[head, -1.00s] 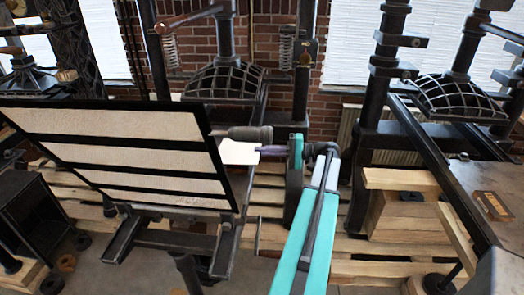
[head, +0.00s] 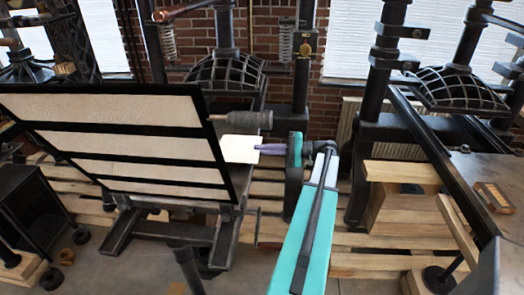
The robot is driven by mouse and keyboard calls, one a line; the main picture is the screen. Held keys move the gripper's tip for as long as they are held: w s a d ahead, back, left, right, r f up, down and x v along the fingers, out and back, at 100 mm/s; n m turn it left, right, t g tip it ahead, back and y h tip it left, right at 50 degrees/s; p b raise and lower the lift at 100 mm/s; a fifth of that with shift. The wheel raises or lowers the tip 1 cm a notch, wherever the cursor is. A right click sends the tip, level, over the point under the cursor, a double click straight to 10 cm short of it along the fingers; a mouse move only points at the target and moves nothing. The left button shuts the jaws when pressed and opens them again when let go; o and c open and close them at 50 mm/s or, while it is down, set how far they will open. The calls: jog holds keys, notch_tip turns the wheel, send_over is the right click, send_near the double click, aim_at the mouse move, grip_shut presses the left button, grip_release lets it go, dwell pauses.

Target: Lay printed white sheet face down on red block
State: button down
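The white sheet (head: 241,149) is in the middle of the head view, just right of the large framed panel. It looks like a small pale sheet, and its left part is hidden behind the panel's edge. My gripper (head: 268,149), with purple fingers, meets the sheet's right edge and appears shut on it. Which face of the sheet is up cannot be told. No red block can be made out; the area behind the panel is hidden.
The black framed panel (head: 130,108) with pale strips stands tilted at left, with a dark handle (head: 243,119) close above the sheet. A domed press head (head: 225,78) is behind. Another press at right bears a small brown block (head: 493,196). Wooden slats lie below.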

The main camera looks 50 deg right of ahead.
jog(key=c, duration=2.5)
grip_release()
jog(key=shift+f, duration=0.1)
jog(key=o, duration=0.6)
jog(key=shift+c, duration=0.2)
jog(key=shift+o, duration=0.7)
jog(key=shift+s+d, duration=0.1)
jog(key=shift+d, duration=0.1)
jog(key=shift+v, duration=2.7)
jog(key=shift+s+a, duration=0.1)
jog(key=shift+x, duration=1.85)
